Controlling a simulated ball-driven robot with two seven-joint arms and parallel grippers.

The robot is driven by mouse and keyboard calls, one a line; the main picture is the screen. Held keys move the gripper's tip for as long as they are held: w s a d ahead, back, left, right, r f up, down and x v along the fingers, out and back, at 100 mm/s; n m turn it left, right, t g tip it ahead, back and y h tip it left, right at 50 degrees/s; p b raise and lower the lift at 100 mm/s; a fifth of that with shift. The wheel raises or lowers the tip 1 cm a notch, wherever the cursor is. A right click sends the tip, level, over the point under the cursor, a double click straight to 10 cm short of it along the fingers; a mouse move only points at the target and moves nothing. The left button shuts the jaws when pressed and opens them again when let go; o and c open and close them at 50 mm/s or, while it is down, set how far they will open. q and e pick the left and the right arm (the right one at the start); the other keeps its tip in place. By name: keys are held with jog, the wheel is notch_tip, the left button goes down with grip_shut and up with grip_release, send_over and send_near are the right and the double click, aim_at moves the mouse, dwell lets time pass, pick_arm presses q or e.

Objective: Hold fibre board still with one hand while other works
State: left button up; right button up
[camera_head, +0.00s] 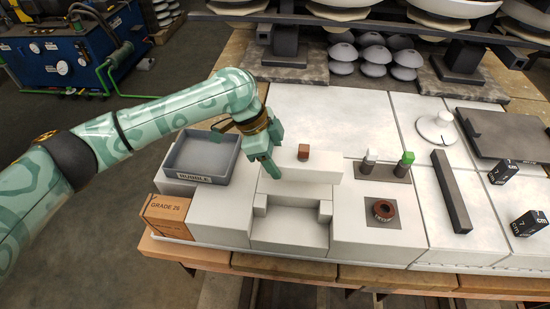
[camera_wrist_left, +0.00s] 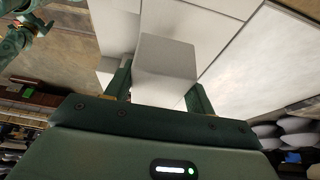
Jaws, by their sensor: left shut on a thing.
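The fibre board, a pale white block (camera_head: 322,169), lies across a white stepped support in the head view. My left gripper (camera_head: 272,166) comes down at its left end and is shut on it. In the left wrist view the block's pale end (camera_wrist_left: 166,62) sits between the two green fingers. A small brown cube (camera_head: 304,152) rests on top of the board, to the right of the fingers. Part of a green arm with an orange-brown band, which looks like my right one, shows at the upper left corner of the left wrist view; its jaws cannot be made out.
A grey tray marked RUBBLE (camera_head: 202,177) and a cardboard box marked GRADE 26 (camera_head: 166,214) stand to the left. Grey domes (camera_head: 375,55) stand behind.

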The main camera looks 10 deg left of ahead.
pick_arm(q)
jog(key=shift+w+a+f+b, duration=0.15)
jog(key=shift+w+f+b, duration=0.8)
jog(key=shift+w+f, duration=0.2)
jog(key=shift+w+a+f+b, duration=0.1)
jog(key=shift+w+f+b, duration=0.85)
jog(key=shift+w, duration=0.2)
jog(key=shift+w+f, duration=0.25)
jog(key=shift+w, duration=0.1)
pick_arm(e)
jog(key=shift+g, duration=0.3)
jog(key=shift+s+f, duration=0.3)
jog(key=shift+f, duration=0.35)
jog(key=shift+s+f, duration=0.35)
jog(key=shift+f, duration=0.25)
jog(key=shift+s+f, duration=0.3)
jog(key=shift+f, duration=0.35)
pick_arm(q)
jog(key=shift+f, duration=0.25)
pick_arm(e)
jog(key=shift+r, duration=0.1)
